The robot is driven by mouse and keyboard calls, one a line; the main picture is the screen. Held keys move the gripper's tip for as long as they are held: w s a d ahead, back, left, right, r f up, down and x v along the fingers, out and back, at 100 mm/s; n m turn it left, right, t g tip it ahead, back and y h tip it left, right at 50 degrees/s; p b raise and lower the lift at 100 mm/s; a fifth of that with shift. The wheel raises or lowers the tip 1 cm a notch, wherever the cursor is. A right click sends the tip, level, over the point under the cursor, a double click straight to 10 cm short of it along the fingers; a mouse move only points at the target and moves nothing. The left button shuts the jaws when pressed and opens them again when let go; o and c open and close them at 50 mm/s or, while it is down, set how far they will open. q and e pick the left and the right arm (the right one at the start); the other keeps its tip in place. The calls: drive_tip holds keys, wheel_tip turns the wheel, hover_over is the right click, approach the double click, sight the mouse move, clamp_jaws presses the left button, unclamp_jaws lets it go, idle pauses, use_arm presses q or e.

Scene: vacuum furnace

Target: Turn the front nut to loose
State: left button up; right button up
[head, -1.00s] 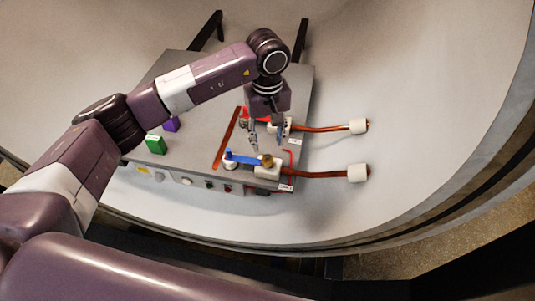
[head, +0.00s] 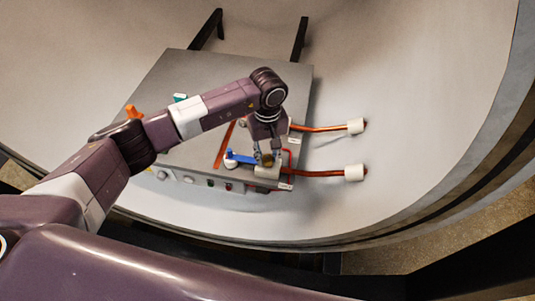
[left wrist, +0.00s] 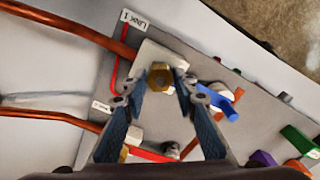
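The front nut, a brass hex piece (left wrist: 160,76), sits on a white block (left wrist: 152,54) at the end of the front copper pipe. In the head view the nut (head: 267,160) is partly covered by my left gripper (head: 265,153). In the left wrist view my left gripper (left wrist: 158,88) is open, with one fingertip on each side of the nut. A small gap seems to show on both sides; whether either finger touches cannot be told. A blue lever (head: 241,157) lies left of the nut; it also shows in the left wrist view (left wrist: 219,102). My right gripper is not in view.
The grey panel box (head: 186,68) stands on the curved furnace wall. A rear white block (left wrist: 133,136) and a red bar (left wrist: 150,154) lie near my fingers. Two copper pipes (head: 325,173) run right. Orange (head: 134,112) and teal (head: 180,98) pieces lie behind my arm.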

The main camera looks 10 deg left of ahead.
use_arm(q)
clamp_jaws()
